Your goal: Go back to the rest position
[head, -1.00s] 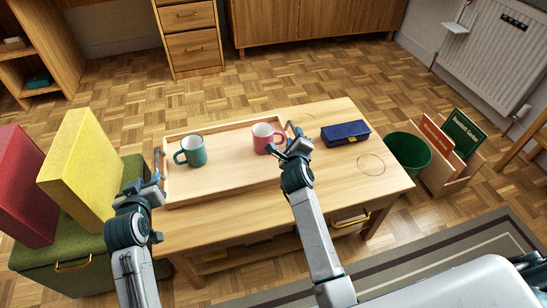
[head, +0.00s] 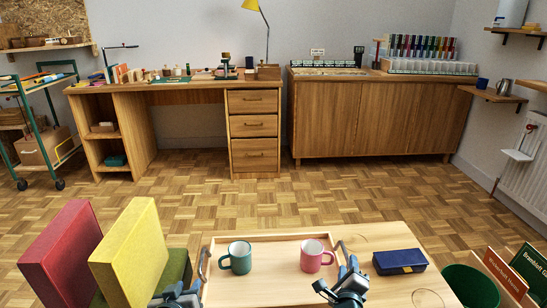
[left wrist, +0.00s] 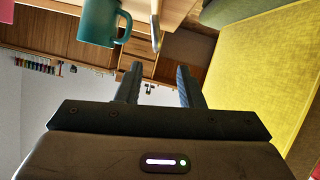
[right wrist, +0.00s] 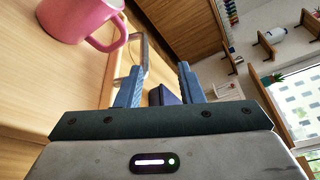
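My left gripper (head: 178,293) is low in the head view, at the left end of the tray (head: 217,299). In the left wrist view its two fingers (left wrist: 158,88) stand apart with nothing between them. My right gripper (head: 345,281) is near the tray's right end. In the right wrist view its fingers (right wrist: 159,88) are apart and do not hold anything. A teal mug (head: 238,258) and a pink mug (head: 313,257) stand upright on the tray. The tray rests on the wooden table (head: 381,294).
A dark blue case (head: 400,261) lies on the table right of the tray. A green bin (head: 470,287) stands right of the table. Yellow (head: 138,255) and red (head: 62,256) boxes stand at the left. The floor behind the table is clear.

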